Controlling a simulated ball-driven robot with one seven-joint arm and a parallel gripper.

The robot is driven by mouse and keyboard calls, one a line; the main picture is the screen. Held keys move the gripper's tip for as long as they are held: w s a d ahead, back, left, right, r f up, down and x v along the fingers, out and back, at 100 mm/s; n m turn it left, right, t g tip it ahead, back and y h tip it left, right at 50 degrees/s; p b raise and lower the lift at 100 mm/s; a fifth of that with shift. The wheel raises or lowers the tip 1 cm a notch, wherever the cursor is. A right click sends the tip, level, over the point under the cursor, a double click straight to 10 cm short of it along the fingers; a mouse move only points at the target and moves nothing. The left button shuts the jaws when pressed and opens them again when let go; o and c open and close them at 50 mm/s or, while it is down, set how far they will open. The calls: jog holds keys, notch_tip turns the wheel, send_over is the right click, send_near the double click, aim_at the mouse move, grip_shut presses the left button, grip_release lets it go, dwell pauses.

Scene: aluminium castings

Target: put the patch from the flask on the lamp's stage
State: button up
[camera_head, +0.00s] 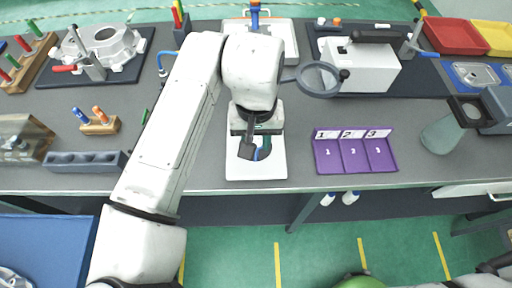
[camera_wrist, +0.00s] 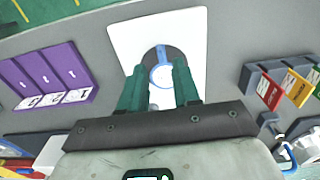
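My gripper (camera_head: 250,146) hangs over a white plate (camera_head: 240,170) near the bench's front edge. In the wrist view its two teal fingers (camera_wrist: 160,68) are apart, pointing at the white plate (camera_wrist: 125,38). A round pale disc with a blue rim and blue tab (camera_wrist: 162,74) shows between the fingers, over a dark oval on the plate. Whether the fingers touch it cannot be told. A grey-green conical flask (camera_head: 440,134) stands at the right. I cannot make out which piece is the patch.
A purple tray (camera_head: 328,168) numbered 1 to 3 lies right of the plate. A round magnifier (camera_head: 318,79) stands behind, beside a white box (camera_head: 362,70). A grey slotted block (camera_head: 84,162) is at the left. Bare bench separates plate and tray.

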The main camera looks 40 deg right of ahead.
notch_tip(320, 180, up, 6)
dwell(1.3)
